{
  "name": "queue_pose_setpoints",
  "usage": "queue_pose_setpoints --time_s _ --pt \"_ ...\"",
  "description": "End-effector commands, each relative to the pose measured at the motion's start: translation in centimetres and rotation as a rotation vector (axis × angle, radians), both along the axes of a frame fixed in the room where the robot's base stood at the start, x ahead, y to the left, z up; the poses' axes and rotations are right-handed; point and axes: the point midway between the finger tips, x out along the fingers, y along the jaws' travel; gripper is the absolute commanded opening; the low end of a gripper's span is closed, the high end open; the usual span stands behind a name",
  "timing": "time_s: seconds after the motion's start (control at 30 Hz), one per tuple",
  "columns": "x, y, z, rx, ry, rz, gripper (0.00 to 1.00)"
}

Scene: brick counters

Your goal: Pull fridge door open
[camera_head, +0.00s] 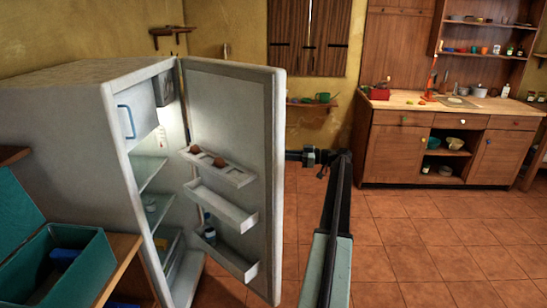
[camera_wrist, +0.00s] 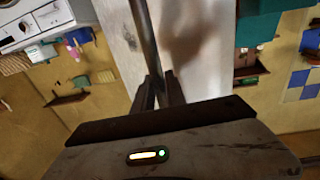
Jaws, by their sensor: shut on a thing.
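The white fridge (camera_head: 75,115) stands at the left in the head view. Its door (camera_head: 230,110) is swung wide open, with the inner side and its shelves facing the camera. My gripper (camera_head: 292,156) is at the far outer side of the door, beside its free edge; the door hides the fingertips and the handle there. In the wrist view the gripper fingers (camera_wrist: 159,88) are closed around a dark bar, the door handle (camera_wrist: 144,35), in front of the pale door face (camera_wrist: 120,25).
An open teal box (camera_head: 80,270) sits on a wooden surface at the lower left, near the fridge. A wooden counter (camera_head: 405,145) with a sink stands at the back right. The tiled floor (camera_head: 410,235) right of my arm is clear.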

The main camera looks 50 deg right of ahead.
Motion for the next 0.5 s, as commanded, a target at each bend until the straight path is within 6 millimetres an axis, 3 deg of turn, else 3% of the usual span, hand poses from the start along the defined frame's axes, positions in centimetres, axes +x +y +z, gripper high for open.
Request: queue_pose_setpoints --time_s 0.4,0.43,0.5 --pt "0.59 0.51 -0.15 -0.002 0.005 0.018 0.0" --pt "0.62 0.55 -0.15 -0.002 0.005 0.019 0.22" --pt "0.71 0.62 -0.14 -0.001 0.004 0.02 0.38"
